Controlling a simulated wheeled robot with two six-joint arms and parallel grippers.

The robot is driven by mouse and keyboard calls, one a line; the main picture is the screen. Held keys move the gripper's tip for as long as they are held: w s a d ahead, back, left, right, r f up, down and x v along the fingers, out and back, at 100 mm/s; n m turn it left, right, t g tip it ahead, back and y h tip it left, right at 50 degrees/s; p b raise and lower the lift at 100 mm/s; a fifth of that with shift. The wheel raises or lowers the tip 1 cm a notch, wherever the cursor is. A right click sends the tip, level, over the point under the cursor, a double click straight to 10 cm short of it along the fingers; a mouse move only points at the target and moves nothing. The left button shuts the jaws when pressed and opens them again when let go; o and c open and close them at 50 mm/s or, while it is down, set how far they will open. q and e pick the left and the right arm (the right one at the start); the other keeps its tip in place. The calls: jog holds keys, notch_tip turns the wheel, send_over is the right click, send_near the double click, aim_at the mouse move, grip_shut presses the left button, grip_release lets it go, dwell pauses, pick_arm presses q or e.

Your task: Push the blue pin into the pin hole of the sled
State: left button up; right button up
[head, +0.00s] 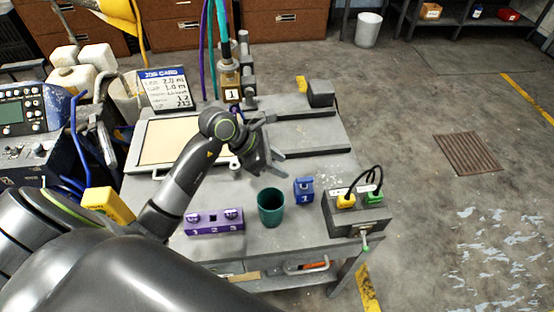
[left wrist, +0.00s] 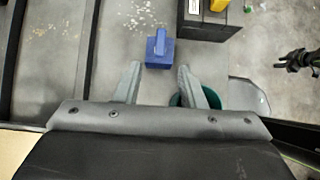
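A blue block marked with a white 1 (head: 304,190) stands on the grey table, right of the green cup. In the left wrist view it shows a raised blue tab (left wrist: 160,42) on top; it is the only blue piece I can match to the pin. My left gripper (head: 268,150) hangs above the table, left of and behind the block. Its fingers (left wrist: 160,85) are apart with nothing between them, and the block lies beyond their tips. A brass-coloured block marked 1 (head: 230,82) with hoses stands at the back; I cannot tell whether it is the sled. No pin hole is distinguishable.
The green cup (head: 271,208) and purple holder (head: 214,222) stand near the front. A grey box (head: 358,216) with cabled plugs is at the right. A framed pale panel (head: 172,142) lies behind my arm. A dark, green-tipped thing (left wrist: 296,61) at the wrist view's right is unclear.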

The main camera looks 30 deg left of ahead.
aim_at(303, 179)
pick_arm(q)
jog(key=b+x, duration=0.5)
jog(key=x, duration=0.2)
jog(key=shift+d+f, duration=0.1)
jog(key=shift+f, duration=0.1)
jog(key=shift+b+x, duration=1)
jog(key=shift+r, duration=0.1)
grip_shut()
